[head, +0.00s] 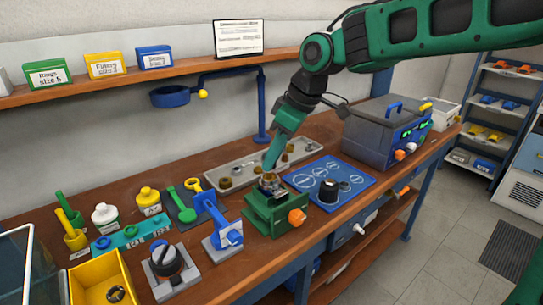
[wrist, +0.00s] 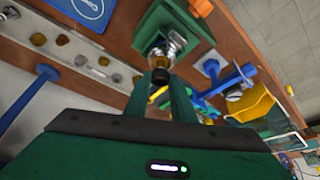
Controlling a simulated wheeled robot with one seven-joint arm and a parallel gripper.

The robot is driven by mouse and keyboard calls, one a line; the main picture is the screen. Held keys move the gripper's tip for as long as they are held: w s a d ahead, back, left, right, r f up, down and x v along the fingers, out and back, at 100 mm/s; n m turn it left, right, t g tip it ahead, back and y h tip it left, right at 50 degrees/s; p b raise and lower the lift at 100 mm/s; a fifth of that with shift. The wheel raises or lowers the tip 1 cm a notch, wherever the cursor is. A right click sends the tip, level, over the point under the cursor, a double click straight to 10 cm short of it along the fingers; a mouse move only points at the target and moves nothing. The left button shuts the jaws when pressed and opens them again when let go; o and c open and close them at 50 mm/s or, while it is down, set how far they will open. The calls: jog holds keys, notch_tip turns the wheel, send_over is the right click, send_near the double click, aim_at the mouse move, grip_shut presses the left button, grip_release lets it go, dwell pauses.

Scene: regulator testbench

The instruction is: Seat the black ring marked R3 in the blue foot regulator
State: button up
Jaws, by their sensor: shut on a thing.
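My gripper (head: 268,166) reaches down over the green vise (head: 262,217) in the middle of the bench. In the wrist view its green fingers (wrist: 160,82) are shut on a small black piece (wrist: 160,76), which looks like the black ring; its mark cannot be read. An amber cup-shaped part (wrist: 157,59) shows just beyond the fingertips, beside a silvery metal body (wrist: 177,42) at the vise. I cannot tell whether the black piece touches them. The metal body looks like the regulator, but its blue foot is not clearly visible; the fingers hide part of this spot.
A teal rack (head: 119,243) with coloured rings and labels lies at left, behind a yellow bin (head: 98,278). A blue mat (head: 318,171) lies right, and a grey tray (head: 235,167) with small parts lies behind.

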jog(key=shift+f, duration=1.4)
dwell(1.1)
jog(key=o, duration=1.6)
jog(key=shift+c, duration=0.2)
jog(key=shift+r, duration=0.1)
notch_tip(320, 180, up, 8)
dwell(0.4)
jog(key=shift+w, duration=0.1)
dwell(0.4)
